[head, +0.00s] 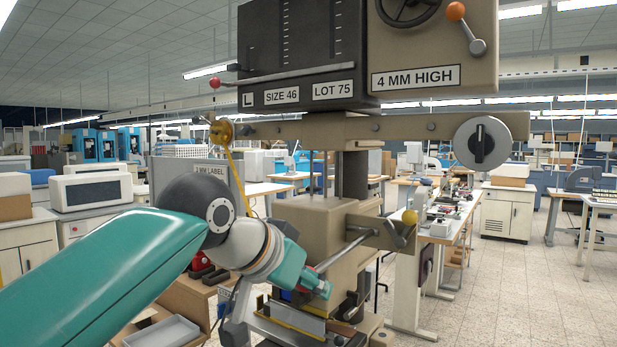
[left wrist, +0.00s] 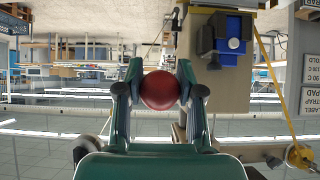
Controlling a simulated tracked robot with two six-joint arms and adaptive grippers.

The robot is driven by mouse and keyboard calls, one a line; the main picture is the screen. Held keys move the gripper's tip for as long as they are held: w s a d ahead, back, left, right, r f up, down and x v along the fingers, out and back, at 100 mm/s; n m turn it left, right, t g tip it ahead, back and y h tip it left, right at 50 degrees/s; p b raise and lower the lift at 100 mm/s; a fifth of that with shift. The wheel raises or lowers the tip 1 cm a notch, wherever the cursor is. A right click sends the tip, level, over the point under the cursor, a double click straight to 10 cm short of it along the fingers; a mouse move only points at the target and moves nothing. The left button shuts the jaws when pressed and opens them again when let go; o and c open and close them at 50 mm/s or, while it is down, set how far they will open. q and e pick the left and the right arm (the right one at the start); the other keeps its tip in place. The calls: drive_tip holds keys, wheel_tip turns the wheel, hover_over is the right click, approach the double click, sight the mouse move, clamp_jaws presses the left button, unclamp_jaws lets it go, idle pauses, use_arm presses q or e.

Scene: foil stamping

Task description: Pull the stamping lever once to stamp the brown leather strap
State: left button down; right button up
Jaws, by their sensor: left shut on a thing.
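The stamping press (head: 325,215) stands in the middle of the head view. A metal lever rod (head: 342,250) slants down and left from its right side to my left gripper (head: 316,284). In the left wrist view a red ball knob (left wrist: 160,91) sits between the gripper's two fingers, which are shut on it. I cannot make out the brown leather strap in either view; my arm and gripper cover part of the press's lower area. My right gripper is not in view.
A yellow ball knob (head: 410,217) sticks out on the press's right side. A grey tray (head: 163,332) lies at lower left. The tiled floor at right is open.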

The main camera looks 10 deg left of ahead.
use_arm(q)
drive_tip(key=shift+w+f+b, duration=0.15)
drive_tip(key=shift+f+b, duration=0.4)
drive_tip(key=shift+f, duration=0.35)
drive_tip(key=shift+w+f+b, duration=0.1)
drive_tip(key=shift+f+b, duration=0.45)
drive_tip(key=shift+f, duration=0.35)
